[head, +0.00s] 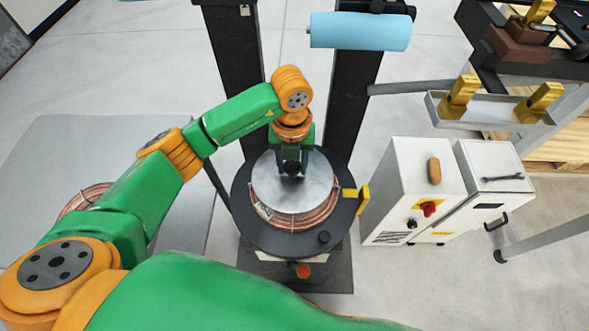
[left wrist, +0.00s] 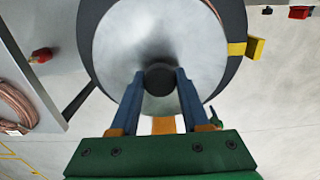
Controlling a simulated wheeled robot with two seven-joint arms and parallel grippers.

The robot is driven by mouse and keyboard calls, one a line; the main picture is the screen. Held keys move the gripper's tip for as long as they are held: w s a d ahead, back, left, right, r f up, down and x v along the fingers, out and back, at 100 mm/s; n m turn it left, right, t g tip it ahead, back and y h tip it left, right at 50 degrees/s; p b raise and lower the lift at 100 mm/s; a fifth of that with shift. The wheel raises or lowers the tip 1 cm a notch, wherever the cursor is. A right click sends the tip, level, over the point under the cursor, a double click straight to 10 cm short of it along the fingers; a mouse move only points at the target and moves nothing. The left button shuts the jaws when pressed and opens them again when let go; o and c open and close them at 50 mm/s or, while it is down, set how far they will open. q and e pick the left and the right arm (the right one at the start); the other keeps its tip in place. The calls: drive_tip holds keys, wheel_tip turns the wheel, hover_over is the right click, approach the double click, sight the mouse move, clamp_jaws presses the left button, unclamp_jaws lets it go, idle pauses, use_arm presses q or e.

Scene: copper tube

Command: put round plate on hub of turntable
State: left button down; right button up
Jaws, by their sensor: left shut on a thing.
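The round plate (head: 268,188) is a grey metal disc with a dark knob at its centre. It lies over a copper coil (head: 305,219) on the dark turntable (head: 262,236) in the head view. My left gripper (head: 291,168) reaches down from above at the plate's middle. In the left wrist view the plate (left wrist: 125,50) fills the upper middle, and my left gripper (left wrist: 160,80) has its two blue fingers shut on the dark knob (left wrist: 159,80). The hub is hidden under the plate. I cannot tell whether the plate rests on it. My right gripper is not in view.
A yellow block (head: 363,198) sticks out at the turntable's right edge. A white control cabinet (head: 400,195) stands right of it. A blue roll (head: 360,31) hangs behind on dark posts. Another copper coil (head: 82,200) lies on the grey table at left.

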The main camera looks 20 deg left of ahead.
sight(294, 177)
use_arm(q)
drive_tip(key=f, duration=0.2)
drive_tip(key=f+p, duration=0.1)
drive_tip(key=shift+s+d+f, duration=0.15)
drive_tip(key=shift+s+f, duration=0.05)
drive_tip(key=shift+f, duration=0.25)
drive_tip(key=shift+f, duration=0.1)
drive_tip(key=shift+c, duration=1.9)
unclamp_jaws()
drive_tip(key=shift+r, duration=0.25)
wheel_tip(294, 177, up, 12)
drive_tip(key=shift+f+b, duration=0.1)
drive_tip(key=shift+b, duration=0.45)
